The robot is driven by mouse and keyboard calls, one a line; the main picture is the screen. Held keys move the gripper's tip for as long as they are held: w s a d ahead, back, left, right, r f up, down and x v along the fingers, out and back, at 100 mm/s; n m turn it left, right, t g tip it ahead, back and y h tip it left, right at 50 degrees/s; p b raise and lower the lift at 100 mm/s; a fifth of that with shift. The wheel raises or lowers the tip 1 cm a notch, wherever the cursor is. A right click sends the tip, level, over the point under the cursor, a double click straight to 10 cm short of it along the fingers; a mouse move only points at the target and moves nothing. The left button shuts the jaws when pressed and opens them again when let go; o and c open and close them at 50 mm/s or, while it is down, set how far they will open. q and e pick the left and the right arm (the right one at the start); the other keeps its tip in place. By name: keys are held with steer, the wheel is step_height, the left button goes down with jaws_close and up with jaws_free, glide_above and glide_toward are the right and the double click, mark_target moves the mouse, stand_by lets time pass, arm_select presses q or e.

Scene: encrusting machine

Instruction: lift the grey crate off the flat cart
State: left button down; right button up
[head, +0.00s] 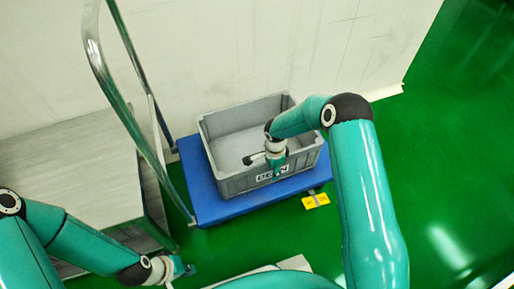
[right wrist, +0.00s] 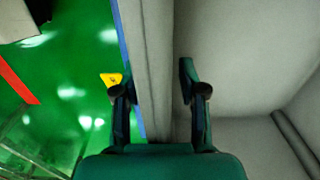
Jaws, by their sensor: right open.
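The grey crate (head: 238,183) sits upright on the blue flat cart (head: 214,209) in the head view, and its visible inside looks empty. My right gripper (head: 264,160) is at the crate's near wall. In the right wrist view my right gripper (right wrist: 157,80) is open, with one finger on each side of the crate wall (right wrist: 146,45). No clear grip on the wall shows. My left gripper (head: 188,268) is low at the bottom left, apart from crate and cart. Its finger opening is too small to tell.
The cart's metal handle (head: 109,83) rises left of the crate. A grey platform (head: 75,165) stands further left. A pale wall (head: 230,45) is close behind. A yellow piece (head: 316,200) is at the cart's near right edge. Green floor (head: 440,150) is clear to the right.

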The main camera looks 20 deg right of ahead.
jaws_close()
stand_by(0.3)
steer(key=shift+w, duration=0.15)
steer(key=shift+r, duration=0.15)
